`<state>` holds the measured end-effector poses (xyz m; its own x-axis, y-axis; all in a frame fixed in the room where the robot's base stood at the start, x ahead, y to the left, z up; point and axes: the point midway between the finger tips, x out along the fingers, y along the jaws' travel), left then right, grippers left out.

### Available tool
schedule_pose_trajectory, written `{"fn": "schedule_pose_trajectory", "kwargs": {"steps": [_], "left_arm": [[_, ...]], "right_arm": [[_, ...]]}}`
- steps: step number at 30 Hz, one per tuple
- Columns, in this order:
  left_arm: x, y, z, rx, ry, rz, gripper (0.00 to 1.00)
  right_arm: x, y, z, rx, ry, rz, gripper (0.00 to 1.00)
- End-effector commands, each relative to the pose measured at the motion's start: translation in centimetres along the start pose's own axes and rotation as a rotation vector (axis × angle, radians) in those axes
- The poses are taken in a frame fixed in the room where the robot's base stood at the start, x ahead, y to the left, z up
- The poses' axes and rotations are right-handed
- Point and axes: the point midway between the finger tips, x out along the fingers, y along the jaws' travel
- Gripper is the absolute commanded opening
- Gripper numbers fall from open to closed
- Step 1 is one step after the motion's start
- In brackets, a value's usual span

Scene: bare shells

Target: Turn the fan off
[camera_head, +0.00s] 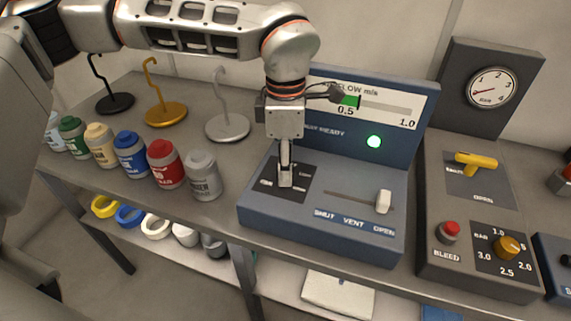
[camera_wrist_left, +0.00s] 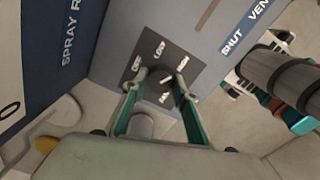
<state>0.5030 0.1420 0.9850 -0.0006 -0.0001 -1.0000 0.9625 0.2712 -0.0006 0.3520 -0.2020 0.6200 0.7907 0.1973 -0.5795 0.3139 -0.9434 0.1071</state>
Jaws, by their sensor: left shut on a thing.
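The blue control console (camera_head: 330,165) stands on the bench and carries a dark fan plate (camera_head: 268,178). The same plate (camera_wrist_left: 148,66) shows in the left wrist view with small labels around it; I cannot read them all surely. My left gripper (camera_head: 285,180) points down over this plate and is shut on the fan knob, which it mostly hides in the head view. In the left wrist view the fingers (camera_wrist_left: 162,84) stand on either side of a small pale mark at the knob. I cannot tell the knob's setting.
A white slider (camera_head: 383,201) sits near OPEN, right of the fan plate. A green lamp (camera_head: 374,141) is lit. Several jars stand at left, with hooked stands behind, including an orange one (camera_head: 166,112). A grey valve console (camera_head: 480,230) stands at right.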

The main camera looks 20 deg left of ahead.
Motion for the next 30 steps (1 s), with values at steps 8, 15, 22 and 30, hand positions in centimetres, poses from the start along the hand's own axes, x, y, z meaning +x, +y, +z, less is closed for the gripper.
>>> {"fn": "schedule_pose_trajectory", "kwargs": {"steps": [8,15,22,30], "left_arm": [[-0.04,0.0,-0.03,-0.179,0.001,0.0,0.07],[-0.05,0.0,0.01,-0.404,-0.001,0.0,0.07],[-0.03,-0.01,0.01,-0.623,-0.001,-0.001,0.07],[-0.03,0.02,0.0,-0.88,-0.001,0.0,0.07]], "right_arm": [[-0.06,0.04,-0.19,0.001,0.002,0.0,0.4],[-0.06,0.02,-0.08,0.001,-0.001,0.0,0.4],[-0.02,-0.01,0.04,0.001,-0.002,-0.001,0.4],[0.05,-0.06,0.21,0.001,-0.003,-0.001,0.4]]}}
